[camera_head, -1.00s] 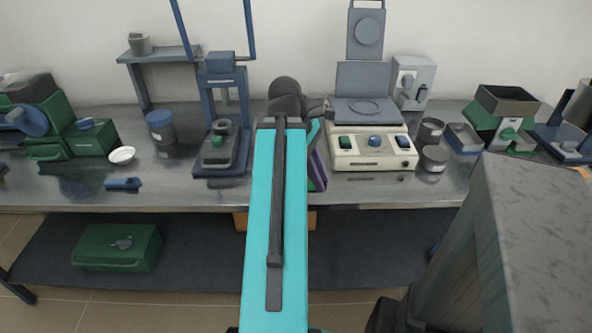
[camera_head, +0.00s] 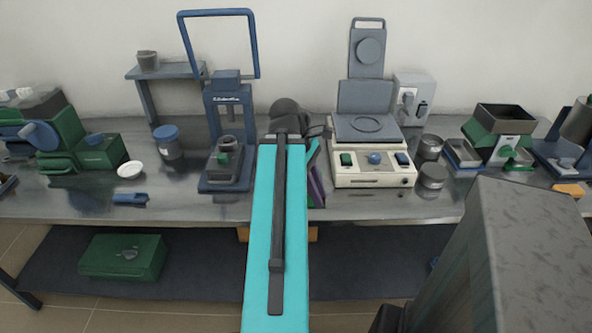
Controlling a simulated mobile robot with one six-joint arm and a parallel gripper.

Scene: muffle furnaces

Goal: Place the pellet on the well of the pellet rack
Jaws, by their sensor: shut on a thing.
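My teal arm reaches from the bottom of the head view up over the middle of the bench, ending in a dark grey wrist joint. My gripper is not visible; the arm hides the spot behind it. I cannot make out the pellet. I cannot pick out a pellet rack with wells for sure. A purple and dark thing (camera_head: 317,186) shows just right of the arm at bench height, mostly hidden behind it.
A blue press (camera_head: 228,120) stands left of the arm, a cream device with an open lid (camera_head: 372,175) right of it. Jars (camera_head: 433,175), a white dish (camera_head: 130,170) and a blue scoop (camera_head: 130,199) lie on the bench. A grey block stands front right.

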